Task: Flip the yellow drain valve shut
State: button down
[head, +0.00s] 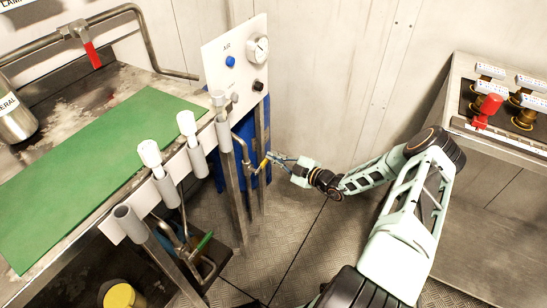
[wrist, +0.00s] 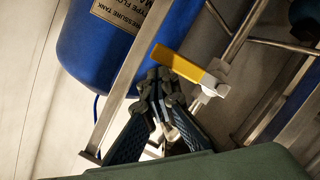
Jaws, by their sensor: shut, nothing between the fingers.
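The yellow drain valve lever (wrist: 182,65) shows in the wrist view, running from upper left to a pale metal valve body (wrist: 207,91) on a pipe. In the head view the lever (head: 264,163) is a small yellow piece beside the steel frame leg. My gripper (wrist: 159,82) is shut and empty, with its fingertips just below the lever's free end. I cannot tell whether they touch it. In the head view my gripper (head: 271,158) reaches in from the right, close to the lever.
A blue pressure tank (wrist: 103,38) stands behind steel frame bars. The bench with a green mat (head: 100,145) is on the left, and a shelf with a red-handled valve (head: 487,110) is on the right. The chequered floor between them is mostly clear.

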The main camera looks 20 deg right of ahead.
jog(key=v, duration=1.2)
jog(key=shift+r, duration=0.1)
